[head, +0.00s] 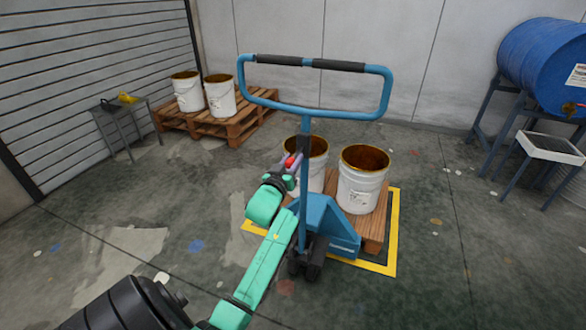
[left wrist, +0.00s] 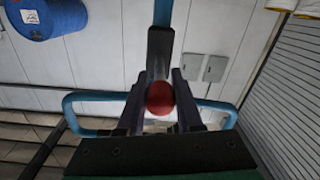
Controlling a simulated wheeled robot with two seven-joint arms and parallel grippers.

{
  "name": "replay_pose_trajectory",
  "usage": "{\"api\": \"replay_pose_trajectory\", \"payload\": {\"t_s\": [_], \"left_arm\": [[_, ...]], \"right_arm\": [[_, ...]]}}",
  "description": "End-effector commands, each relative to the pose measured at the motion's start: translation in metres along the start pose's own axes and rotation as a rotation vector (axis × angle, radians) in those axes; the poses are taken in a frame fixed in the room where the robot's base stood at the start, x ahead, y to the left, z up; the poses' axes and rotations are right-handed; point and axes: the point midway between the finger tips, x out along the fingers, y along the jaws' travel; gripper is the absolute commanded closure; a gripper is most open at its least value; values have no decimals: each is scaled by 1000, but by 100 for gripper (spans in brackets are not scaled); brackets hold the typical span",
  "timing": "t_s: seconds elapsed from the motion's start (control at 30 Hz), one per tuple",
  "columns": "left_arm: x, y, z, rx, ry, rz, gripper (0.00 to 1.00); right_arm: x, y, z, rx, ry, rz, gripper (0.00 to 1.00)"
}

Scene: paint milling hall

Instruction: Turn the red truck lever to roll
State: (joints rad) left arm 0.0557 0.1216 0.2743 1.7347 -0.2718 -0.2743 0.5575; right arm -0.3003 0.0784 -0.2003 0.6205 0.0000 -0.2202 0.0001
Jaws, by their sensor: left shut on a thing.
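The blue pallet truck (head: 326,222) stands in the middle of the head view, with its looped handle (head: 384,92) raised upright. The red lever (head: 289,162) is on the handle's shaft, a little above my left gripper (head: 292,170). My left gripper is shut on the lever, and its arm reaches in from below. In the left wrist view the lever's red ball end (left wrist: 160,98) sits between the two fingers. The fingers hide most of the lever's stem, so its exact setting cannot be told. My right gripper is not in view.
Two white buckets (head: 361,188) stand on a wooden pallet (head: 376,226) behind the truck, inside a yellow floor outline (head: 393,230). Another pallet (head: 235,128) with buckets is at the back left, near a small table (head: 122,118). A blue drum (head: 545,62) is at right. The floor at left is free.

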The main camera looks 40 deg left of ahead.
Motion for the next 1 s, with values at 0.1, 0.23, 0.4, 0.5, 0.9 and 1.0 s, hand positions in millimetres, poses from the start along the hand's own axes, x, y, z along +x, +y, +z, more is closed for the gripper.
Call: {"api": "replay_pose_trajectory", "payload": {"t_s": [0.1, 0.23, 0.4, 0.5, 0.9, 1.0], "left_arm": [[0, -1, 6, -4, -16, -4, 100], [0, -1, 6, -4, -18, -4, 100], [0, -1, 6, -3, -19, -4, 36], [0, -1, 6, -3, -17, -4, 36], [-28, -1, 6, -2, -17, -4, 36], [-52, -1, 6, -3, -18, -3, 36]], "right_arm": [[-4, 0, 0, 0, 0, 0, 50], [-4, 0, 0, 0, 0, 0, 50], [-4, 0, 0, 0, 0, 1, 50], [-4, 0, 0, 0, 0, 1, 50], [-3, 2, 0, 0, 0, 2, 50], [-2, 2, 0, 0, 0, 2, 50]]}}
